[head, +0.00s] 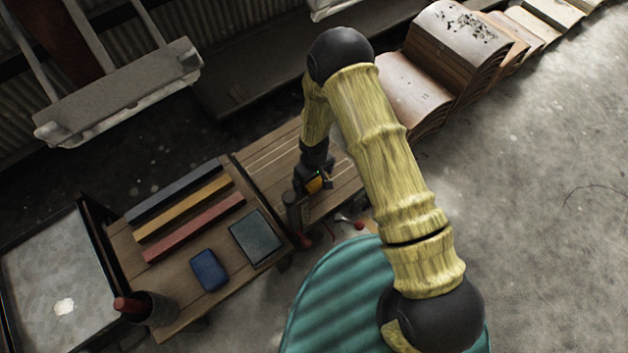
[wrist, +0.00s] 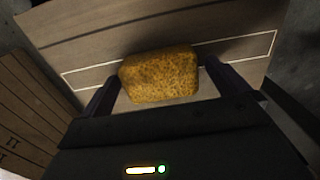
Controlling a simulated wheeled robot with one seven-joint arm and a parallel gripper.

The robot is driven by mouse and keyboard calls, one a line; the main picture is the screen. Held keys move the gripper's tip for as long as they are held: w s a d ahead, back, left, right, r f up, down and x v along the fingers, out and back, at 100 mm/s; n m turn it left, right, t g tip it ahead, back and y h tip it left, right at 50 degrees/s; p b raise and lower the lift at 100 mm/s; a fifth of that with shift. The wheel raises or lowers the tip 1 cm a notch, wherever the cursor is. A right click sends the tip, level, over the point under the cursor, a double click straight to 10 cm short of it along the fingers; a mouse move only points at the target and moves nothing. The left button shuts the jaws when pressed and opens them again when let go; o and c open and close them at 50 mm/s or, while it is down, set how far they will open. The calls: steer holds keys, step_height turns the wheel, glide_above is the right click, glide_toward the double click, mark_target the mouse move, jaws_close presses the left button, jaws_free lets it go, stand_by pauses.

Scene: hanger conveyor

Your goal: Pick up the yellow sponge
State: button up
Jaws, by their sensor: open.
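The yellow sponge (wrist: 160,75) lies on a wooden board surface in the wrist view, inside or close to a white outlined rectangle. My gripper (wrist: 165,88) is open, with one dark finger to the left of the sponge and one to the right. The sponge sits between and slightly beyond the fingertips, and a gap shows on the right side. The near edge of the sponge is close to the gripper body. In the head view my gripper (head: 312,190) is low over the wooden table; a small yellow patch shows there, but I cannot tell whether it is the sponge.
The wooden table (head: 185,262) holds blue, yellow and red bars (head: 195,226), a blue box (head: 209,270), a dark pad (head: 256,238) and a dark cup (head: 160,310). Stacked curved boards (head: 430,90) stand at the upper right. Open concrete floor (head: 545,200) lies right.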

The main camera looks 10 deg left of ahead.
steer(key=c, duration=1)
steer(key=shift+r, duration=0.1)
step_height(320, 180, up, 10)
steer(key=p, duration=0.6)
